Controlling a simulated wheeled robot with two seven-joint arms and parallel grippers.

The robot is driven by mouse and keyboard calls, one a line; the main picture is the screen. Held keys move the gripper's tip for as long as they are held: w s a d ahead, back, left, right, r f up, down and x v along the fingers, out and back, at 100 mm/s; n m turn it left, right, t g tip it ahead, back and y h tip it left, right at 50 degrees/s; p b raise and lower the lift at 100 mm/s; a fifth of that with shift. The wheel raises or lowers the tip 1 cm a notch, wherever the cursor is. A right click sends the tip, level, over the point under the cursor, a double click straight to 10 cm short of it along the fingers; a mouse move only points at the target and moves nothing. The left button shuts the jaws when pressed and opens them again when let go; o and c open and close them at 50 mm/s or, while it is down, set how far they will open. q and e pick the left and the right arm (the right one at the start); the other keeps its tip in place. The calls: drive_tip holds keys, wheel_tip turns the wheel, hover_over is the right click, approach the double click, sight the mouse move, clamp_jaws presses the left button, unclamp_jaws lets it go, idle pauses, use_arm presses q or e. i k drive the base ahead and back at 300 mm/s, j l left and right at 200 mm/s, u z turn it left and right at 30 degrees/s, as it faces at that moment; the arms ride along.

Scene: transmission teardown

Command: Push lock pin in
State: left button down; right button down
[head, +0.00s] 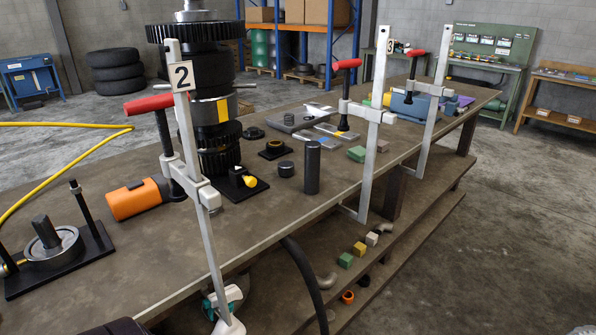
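A tall dark gear stack (215,105) stands upright on a black base plate (222,187) on the workbench. A small yellow-ended knob (249,181) sits low at the front right of this plate and looks like the lock pin. How far in it sits is too small to tell. The clamp with the "2" tag (181,76) stands in front of the stack and covers part of its left side.
Two more red-handled clamps (375,110) (436,95) grip the front edge of the workbench (270,222). An orange cylinder (137,199) and a black fixture (58,255) lie to the left. A black cylinder (312,168) stands right of the stack. The front middle is clear.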

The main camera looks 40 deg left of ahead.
sight(251, 181)
drive_tip(key=i+u, duration=0.4)
drive_tip(key=i+l+u, duration=0.25)
drive_tip(key=u, duration=0.2)
drive_tip(key=i+l+u, duration=0.4)
drive_tip(key=j, duration=0.1)
